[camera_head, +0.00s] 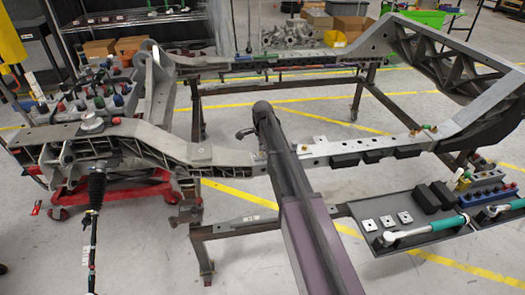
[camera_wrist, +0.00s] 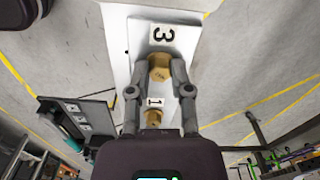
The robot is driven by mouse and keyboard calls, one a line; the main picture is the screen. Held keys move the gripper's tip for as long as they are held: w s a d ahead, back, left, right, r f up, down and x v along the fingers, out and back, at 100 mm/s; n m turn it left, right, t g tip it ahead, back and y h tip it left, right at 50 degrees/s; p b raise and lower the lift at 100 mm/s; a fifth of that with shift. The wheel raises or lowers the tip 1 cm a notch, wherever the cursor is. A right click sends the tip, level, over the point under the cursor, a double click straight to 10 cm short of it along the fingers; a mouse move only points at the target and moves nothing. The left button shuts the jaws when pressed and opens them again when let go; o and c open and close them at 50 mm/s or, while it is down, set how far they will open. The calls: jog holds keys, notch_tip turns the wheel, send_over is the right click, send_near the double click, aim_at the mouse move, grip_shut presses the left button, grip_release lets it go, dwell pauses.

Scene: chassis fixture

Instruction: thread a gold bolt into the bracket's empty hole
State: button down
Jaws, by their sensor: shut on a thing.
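In the wrist view, my gripper (camera_wrist: 160,72) is shut on a gold bolt (camera_wrist: 160,66), with one finger on each side of its head. The bolt is at the white bracket plate (camera_wrist: 133,45), just below a printed 3. Whether its shank is inside a hole is hidden. A second gold bolt (camera_wrist: 153,117) sits below it, beside a printed 1, between the gripper's fingers and my wrist. In the head view, my arm crosses the near chassis rail (camera_head: 340,147), and I cannot make out the fingertips or held bolt there.
Black blocks (camera_head: 408,151) and small brass-coloured parts (camera_head: 413,132) are on the rail to the right. A dark tray (camera_head: 372,246) at lower right holds square plates and green-handled wrenches (camera_head: 425,228). A red wheeled stand (camera_head: 110,195) is at left.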

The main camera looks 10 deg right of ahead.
jog(key=shift+m, duration=0.8)
jog(key=shift+c, duration=2.3)
grip_release()
notch_tip(320, 180, up, 9)
jog(key=p, duration=0.9)
